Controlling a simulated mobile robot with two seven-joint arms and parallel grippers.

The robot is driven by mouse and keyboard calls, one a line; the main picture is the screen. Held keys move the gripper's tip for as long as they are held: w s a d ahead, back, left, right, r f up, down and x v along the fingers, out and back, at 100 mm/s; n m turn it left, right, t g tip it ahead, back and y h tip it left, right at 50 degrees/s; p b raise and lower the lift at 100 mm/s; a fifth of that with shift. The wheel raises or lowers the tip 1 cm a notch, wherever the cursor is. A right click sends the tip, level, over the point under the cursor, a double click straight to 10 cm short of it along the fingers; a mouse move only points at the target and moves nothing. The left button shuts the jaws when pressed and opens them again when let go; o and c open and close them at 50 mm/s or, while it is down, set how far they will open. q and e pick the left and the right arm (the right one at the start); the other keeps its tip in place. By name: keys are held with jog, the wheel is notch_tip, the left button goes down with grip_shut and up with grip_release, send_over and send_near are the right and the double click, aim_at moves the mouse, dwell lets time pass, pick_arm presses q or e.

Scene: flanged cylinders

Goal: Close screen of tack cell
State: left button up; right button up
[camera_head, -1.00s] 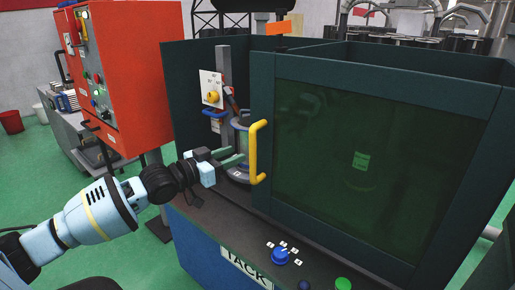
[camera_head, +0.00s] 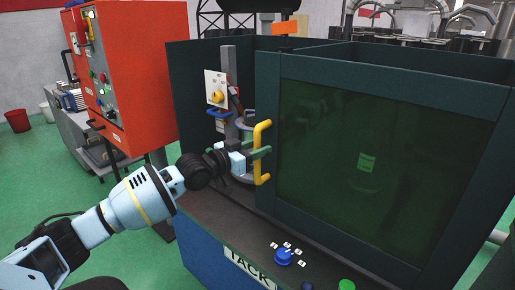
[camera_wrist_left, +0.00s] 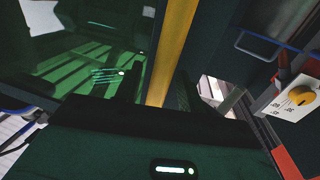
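The screen (camera_head: 265,95) of the tack cell is a dark frame with a green tinted window (camera_head: 380,165). It covers the right of the cell front, leaving an opening at its left. A yellow upright handle (camera_head: 263,132) is on its left edge. My left gripper (camera_head: 262,153) is at the lower part of this handle. In the left wrist view the yellow handle (camera_wrist_left: 172,50) runs between the two dark fingers of my left gripper (camera_wrist_left: 157,90), which look apart, not clamped. My right gripper is not in view.
Inside the opening are a grey post (camera_head: 229,70) and a yellow knob on a white plate (camera_head: 216,92). A ledge with a blue knob (camera_head: 283,256) and a green button (camera_head: 346,285) lies below. A red cabinet (camera_head: 140,75) stands at the left.

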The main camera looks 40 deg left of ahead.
pick_arm(q)
jog(key=shift+w, duration=0.15)
grip_shut()
dwell(0.5)
